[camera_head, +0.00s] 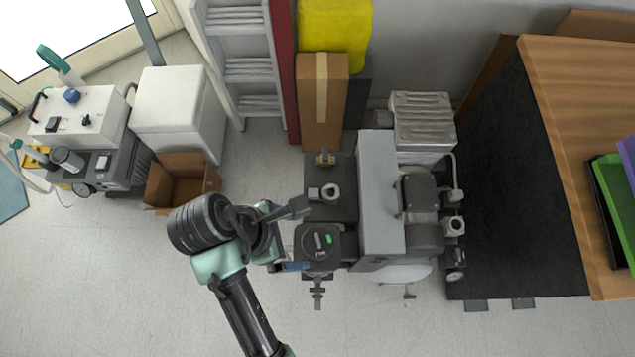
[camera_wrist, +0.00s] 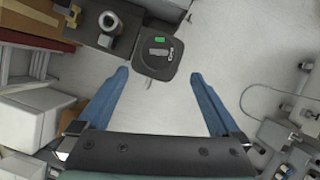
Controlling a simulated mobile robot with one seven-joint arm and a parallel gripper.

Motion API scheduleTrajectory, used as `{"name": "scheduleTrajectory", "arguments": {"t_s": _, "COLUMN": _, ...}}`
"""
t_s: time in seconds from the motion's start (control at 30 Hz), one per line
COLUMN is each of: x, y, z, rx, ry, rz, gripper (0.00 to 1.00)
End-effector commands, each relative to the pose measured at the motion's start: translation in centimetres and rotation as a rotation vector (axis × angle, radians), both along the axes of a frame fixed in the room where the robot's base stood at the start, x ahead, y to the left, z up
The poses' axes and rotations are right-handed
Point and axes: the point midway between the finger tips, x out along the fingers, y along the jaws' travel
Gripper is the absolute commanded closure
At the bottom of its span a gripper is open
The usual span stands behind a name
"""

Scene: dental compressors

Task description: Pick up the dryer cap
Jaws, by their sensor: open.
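The dryer cap appears to be the dark rounded-square lid (camera_head: 318,240) with a green mark and small pale labels on top. It sits left of the compressor unit in the head view. In the wrist view the cap (camera_wrist: 150,66) lies just ahead of my fingertips, roughly centred between them. My gripper (camera_head: 298,237) is at the cap's left side in the head view. In the wrist view my gripper (camera_wrist: 159,75) has its two blue fingers wide apart, with nothing held between them.
A dark block with a round metal port (camera_head: 331,192) stands just behind the cap. The grey compressor housing (camera_head: 380,190) is close on the right. A cardboard box (camera_head: 180,181) and a white cabinet (camera_head: 175,105) stand to the left. The floor in front is clear.

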Motion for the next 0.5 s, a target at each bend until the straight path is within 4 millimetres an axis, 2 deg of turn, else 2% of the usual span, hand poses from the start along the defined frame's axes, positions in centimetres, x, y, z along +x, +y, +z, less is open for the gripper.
{"name": "scheduleTrajectory", "arguments": {"t_s": 0.03, "x": 0.0, "y": -0.4, "z": -1.2, "rx": -0.001, "ry": 0.003, "rz": -0.002, "gripper": 0.0}}
{"name": "scheduleTrajectory", "arguments": {"t_s": 0.2, "x": 0.4, "y": -1.6, "z": -4.1, "rx": 0.0, "ry": 0.002, "rz": -0.004, "gripper": 0.0}}
{"name": "scheduleTrajectory", "arguments": {"t_s": 0.3, "x": 0.6, "y": -2.2, "z": -5.4, "rx": 0.0, "ry": 0.001, "rz": -0.004, "gripper": 0.0}}
{"name": "scheduleTrajectory", "arguments": {"t_s": 0.5, "x": 0.8, "y": -2.6, "z": -6.6, "rx": 0.002, "ry": -0.002, "rz": -0.002, "gripper": 0.0}}
